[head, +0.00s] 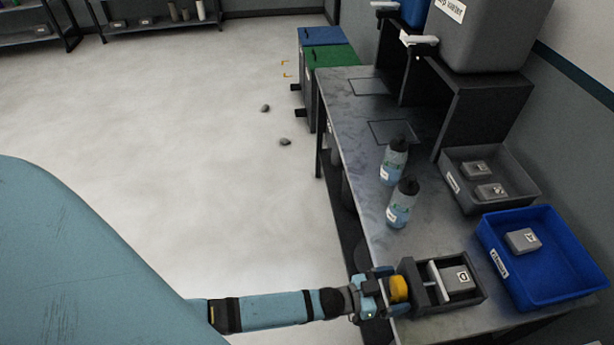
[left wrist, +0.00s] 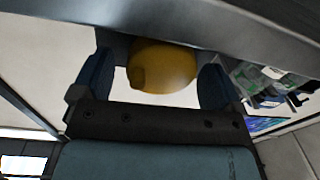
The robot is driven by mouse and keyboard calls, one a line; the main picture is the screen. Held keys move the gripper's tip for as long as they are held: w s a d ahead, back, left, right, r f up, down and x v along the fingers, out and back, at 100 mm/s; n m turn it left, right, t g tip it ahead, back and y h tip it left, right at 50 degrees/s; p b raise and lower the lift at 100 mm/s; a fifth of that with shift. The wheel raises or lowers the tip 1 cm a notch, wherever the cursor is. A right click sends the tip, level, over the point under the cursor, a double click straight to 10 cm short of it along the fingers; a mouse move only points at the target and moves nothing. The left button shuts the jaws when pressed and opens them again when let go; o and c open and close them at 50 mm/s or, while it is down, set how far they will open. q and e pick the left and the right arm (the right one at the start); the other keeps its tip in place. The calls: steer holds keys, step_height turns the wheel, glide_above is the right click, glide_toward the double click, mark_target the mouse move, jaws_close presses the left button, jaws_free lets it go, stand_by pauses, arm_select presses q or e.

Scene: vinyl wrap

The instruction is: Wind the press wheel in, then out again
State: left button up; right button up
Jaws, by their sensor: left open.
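The press (head: 437,287) is a dark open-topped box on the front part of the metal workbench, with a pale upright plate (head: 437,282) and a grey block (head: 457,279) with a marked label inside. Its yellow wheel (head: 399,289) is on the left end. My left gripper (head: 388,290) reaches in from the left and is at the wheel. In the left wrist view the wheel (left wrist: 162,66) lies between the two blue fingers (left wrist: 158,82), with gaps visible on both sides. The left gripper is open. My right gripper does not show.
A blue tray (head: 545,268) and a grey tray (head: 512,190), both holding grey blocks, are on the right. Small stones (head: 285,142) lie on the open floor.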

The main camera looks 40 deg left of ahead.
arm_select(q)
steer(key=shift+a+r+n, duration=0.1)
steer(key=shift+r+n, duration=0.05)
steer(key=shift+n, duration=0.95)
steer(key=s+a+r+n+g+y+p, duration=0.2)
steer(key=s+a+y, duration=0.7)
steer(key=s+a, duration=0.5)
steer(key=shift+s+a+r+g, duration=0.3)
steer(key=shift+s+r, duration=0.25)
steer(key=shift+r, duration=0.3)
